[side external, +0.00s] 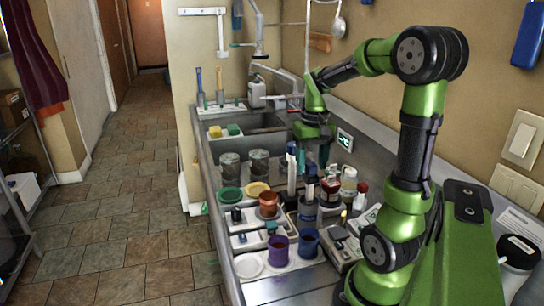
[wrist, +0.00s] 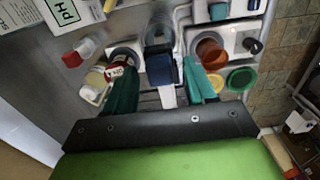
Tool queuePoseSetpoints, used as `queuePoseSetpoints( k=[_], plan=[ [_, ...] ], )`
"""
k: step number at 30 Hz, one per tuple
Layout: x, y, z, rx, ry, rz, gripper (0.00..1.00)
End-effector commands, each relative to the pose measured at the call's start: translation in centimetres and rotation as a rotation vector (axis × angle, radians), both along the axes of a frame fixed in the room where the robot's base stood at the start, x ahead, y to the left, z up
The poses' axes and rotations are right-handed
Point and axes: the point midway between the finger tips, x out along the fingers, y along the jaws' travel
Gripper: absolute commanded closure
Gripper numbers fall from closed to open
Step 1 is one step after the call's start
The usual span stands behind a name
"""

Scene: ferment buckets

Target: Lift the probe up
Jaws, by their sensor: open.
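My gripper (side external: 308,160) is above the crowded worktop, pointing down, with its teal fingers apart. In the wrist view, the open fingers (wrist: 158,66) stand on either side of a slim upright piece with a dark blue top (wrist: 166,70) and a white strip. This appears to be the probe; I cannot tell whether the fingers touch it. In the side view, a tall white piece (side external: 291,182) stands close to the left finger, probably the same thing. A dark blue holder (side external: 307,214) stands below the gripper. The probe's lower end is hidden.
A red-labelled jar (wrist: 116,72) is close to one finger. An orange-brown cup (side external: 268,205) and green (side external: 230,195) and yellow (side external: 257,189) lids lie left. Purple (side external: 279,249) and blue (side external: 308,242) cups stand in front. Two grey tins (side external: 259,162) stand behind.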

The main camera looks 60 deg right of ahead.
Motion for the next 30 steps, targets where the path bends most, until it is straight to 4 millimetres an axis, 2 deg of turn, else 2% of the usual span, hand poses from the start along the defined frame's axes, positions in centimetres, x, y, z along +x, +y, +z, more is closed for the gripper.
queuePoseSetpoints(
  k=[8, 18, 26, 30],
  plan=[
    [0.0, 0.0, -0.1, 0.001, 0.001, -0.001, 0.46],
    [0.0, 0.0, -0.1, 0.001, 0.001, 0.0, 0.98],
    [0.0, 0.0, 0.1, -0.001, -0.001, 0.0, 1.0],
    [0.1, 0.0, 2.4, -0.004, -0.004, 0.0, 1.0]
  ],
)
